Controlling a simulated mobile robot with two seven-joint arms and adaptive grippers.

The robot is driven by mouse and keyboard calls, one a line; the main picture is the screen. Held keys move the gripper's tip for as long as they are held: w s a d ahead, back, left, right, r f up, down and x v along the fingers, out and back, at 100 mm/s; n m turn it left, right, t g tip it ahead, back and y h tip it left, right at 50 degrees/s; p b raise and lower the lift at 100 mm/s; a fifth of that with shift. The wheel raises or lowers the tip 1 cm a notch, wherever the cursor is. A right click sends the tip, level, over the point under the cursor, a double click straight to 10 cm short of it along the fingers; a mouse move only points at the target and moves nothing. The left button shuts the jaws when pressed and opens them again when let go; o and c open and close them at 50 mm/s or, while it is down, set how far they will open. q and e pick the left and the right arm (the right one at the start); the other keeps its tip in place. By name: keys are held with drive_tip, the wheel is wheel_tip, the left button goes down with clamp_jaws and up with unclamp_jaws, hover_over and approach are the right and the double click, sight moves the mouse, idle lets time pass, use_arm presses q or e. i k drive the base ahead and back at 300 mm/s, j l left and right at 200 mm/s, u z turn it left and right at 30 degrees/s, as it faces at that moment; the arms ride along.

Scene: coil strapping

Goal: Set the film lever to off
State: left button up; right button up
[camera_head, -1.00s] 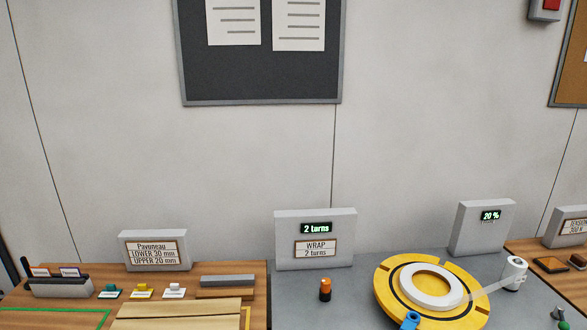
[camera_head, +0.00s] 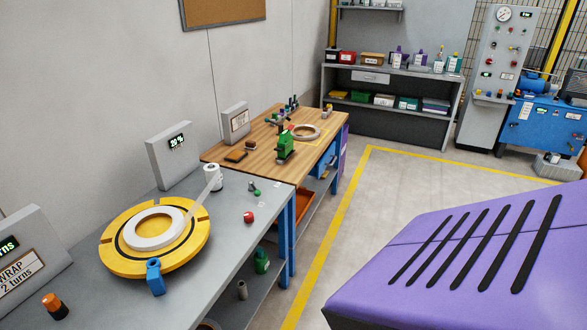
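A white film roll (camera_head: 212,178) stands at the back of the grey bench (camera_head: 225,240), with a pale strip of film running to a white ring (camera_head: 153,229) on the yellow turntable (camera_head: 120,255). A small green lever-like part with a grey end (camera_head: 254,188) is on the bench right of the roll. I cannot tell for sure if it is the film lever, and no off mark is readable. A blue clamp-like part (camera_head: 155,277) sits at the turntable's front edge. Neither of my grippers is in view.
A red knob (camera_head: 249,217) and an orange-black knob (camera_head: 54,306) are on the bench. A display box reading 20 % (camera_head: 172,155) stands behind. A wooden bench (camera_head: 262,140) holds a green tool (camera_head: 285,145). The floor (camera_head: 400,178) beyond the benches is clear.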

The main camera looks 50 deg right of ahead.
sight(258, 193)
drive_tip(key=z, duration=1.3)
drive_tip(key=i+l+u, duration=0.1)
drive_tip(key=u, duration=0.9)
drive_tip(key=i+l+u, duration=0.15)
drive_tip(key=l+u, duration=1.1)
drive_tip(key=l, duration=1.35)
drive_tip(key=k+l+u, duration=0.1)
drive_tip(key=l, duration=0.55)
drive_tip(key=k+l, duration=0.1)
drive_tip(key=l, duration=0.55)
drive_tip(key=k+l, duration=0.1)
drive_tip(key=l, duration=0.6)
drive_tip(key=u, duration=0.05)
